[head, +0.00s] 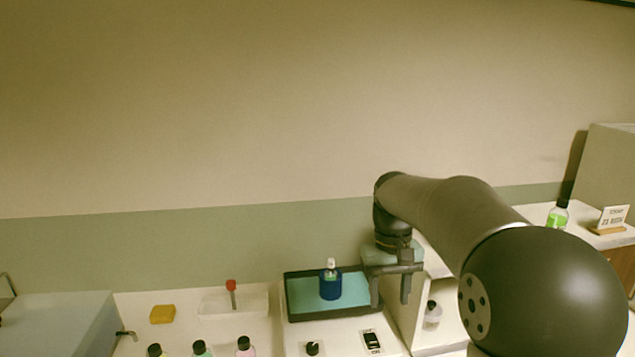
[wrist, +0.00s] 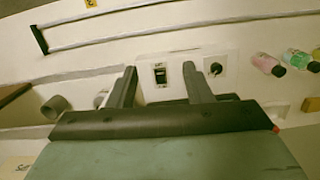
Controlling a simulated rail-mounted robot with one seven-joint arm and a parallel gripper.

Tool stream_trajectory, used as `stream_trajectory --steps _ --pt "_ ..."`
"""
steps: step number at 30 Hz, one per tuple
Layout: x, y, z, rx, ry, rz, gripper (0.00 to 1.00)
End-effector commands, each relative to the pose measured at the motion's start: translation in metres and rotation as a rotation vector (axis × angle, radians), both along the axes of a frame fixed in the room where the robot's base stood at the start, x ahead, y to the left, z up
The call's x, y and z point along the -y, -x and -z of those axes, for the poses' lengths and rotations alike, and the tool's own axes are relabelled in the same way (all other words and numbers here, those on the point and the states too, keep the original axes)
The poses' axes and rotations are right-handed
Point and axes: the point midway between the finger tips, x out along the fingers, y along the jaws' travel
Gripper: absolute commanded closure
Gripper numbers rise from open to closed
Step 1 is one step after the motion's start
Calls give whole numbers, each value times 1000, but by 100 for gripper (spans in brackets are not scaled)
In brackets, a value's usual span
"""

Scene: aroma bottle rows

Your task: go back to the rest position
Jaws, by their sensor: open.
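My gripper (head: 390,287) hangs from my arm in the head view, fingers pointing down, at the right edge of a white machine (head: 325,337) with a teal pad (head: 301,293). Its two fingers are apart with nothing between them. In the wrist view my gripper (wrist: 159,70) also shows spread and empty, in front of a switch (wrist: 161,75) and a knob (wrist: 214,68). A dark blue holder (head: 330,286) with a white-topped bottle (head: 331,266) in it stands on the teal pad, left of my gripper and apart from it.
Several black-capped bottles, one pink (head: 245,350), stand at the bottom left. A yellow sponge (head: 162,314) and a pale tray (head: 212,308) lie behind them. A green bottle (head: 558,215) and a sign (head: 612,219) stand on the right shelf. A white bottle (head: 432,314) sits below.

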Motion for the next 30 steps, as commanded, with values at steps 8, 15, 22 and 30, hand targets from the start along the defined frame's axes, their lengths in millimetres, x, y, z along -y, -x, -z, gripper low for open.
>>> stream_trajectory --steps 8,15,22,30 --pt "2 159 35 114 -12 52 55" --pt "3 239 78 168 -19 80 55" --pt "3 250 85 176 -20 85 55" --pt "3 250 85 176 -20 85 55"
